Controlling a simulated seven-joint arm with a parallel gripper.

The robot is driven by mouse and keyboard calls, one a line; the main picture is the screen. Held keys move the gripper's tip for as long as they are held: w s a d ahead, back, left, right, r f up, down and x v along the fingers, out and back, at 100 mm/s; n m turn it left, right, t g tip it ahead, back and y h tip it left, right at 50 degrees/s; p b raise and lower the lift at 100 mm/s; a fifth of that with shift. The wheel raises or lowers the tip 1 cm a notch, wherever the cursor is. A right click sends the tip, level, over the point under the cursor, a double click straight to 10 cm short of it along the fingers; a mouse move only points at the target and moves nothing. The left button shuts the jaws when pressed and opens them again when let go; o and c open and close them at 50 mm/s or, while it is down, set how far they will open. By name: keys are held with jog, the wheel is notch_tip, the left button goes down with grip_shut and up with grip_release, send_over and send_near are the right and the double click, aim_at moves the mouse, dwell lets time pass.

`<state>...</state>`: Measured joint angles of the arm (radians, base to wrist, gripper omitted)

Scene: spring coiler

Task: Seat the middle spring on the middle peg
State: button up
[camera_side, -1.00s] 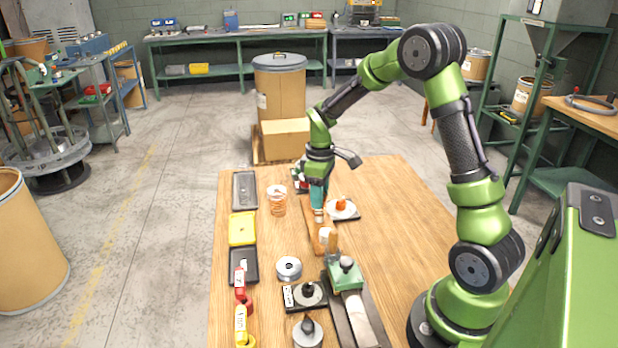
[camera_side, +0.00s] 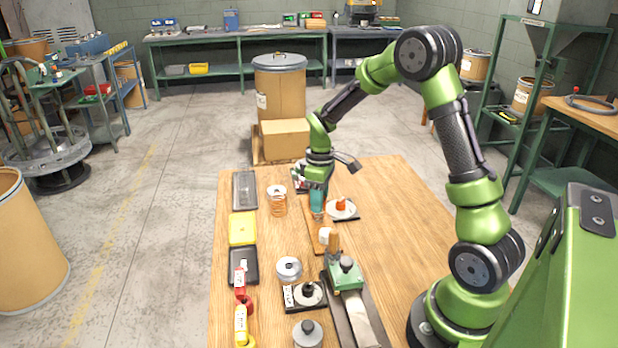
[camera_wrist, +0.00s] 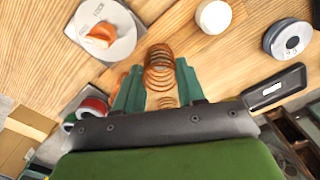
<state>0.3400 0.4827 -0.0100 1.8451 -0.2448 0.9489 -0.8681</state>
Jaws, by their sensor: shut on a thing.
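My gripper (camera_wrist: 160,82) has its two green fingers closed around a copper coil spring (camera_wrist: 159,62), with the coils showing between and beyond the fingertips. In the side view my gripper (camera_side: 317,208) points down, low over a narrow wooden board (camera_side: 312,238); the held spring is mostly hidden there by the fingers. More copper coils (camera_wrist: 167,102) show between the fingers near the palm; I cannot tell whether they belong to the same spring. I cannot make out the middle peg in either view, nor whether the spring touches one.
A white disc with an orange piece (camera_side: 342,209) is close right of my gripper. A copper coil stack (camera_side: 278,203) stands to the left. A green clamp-like fixture (camera_side: 345,275), a grey spool (camera_side: 288,268) and a black-knobbed base (camera_side: 305,296) stand in front.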

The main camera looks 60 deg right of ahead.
jog(key=shift+f, duration=0.6)
dwell(0.3)
jog(key=o, duration=0.9)
jog(key=shift+o, duration=0.3)
jog(key=shift+o, duration=1.2)
jog(key=shift+r, duration=0.15)
notch_tip(320, 180, up, 11)
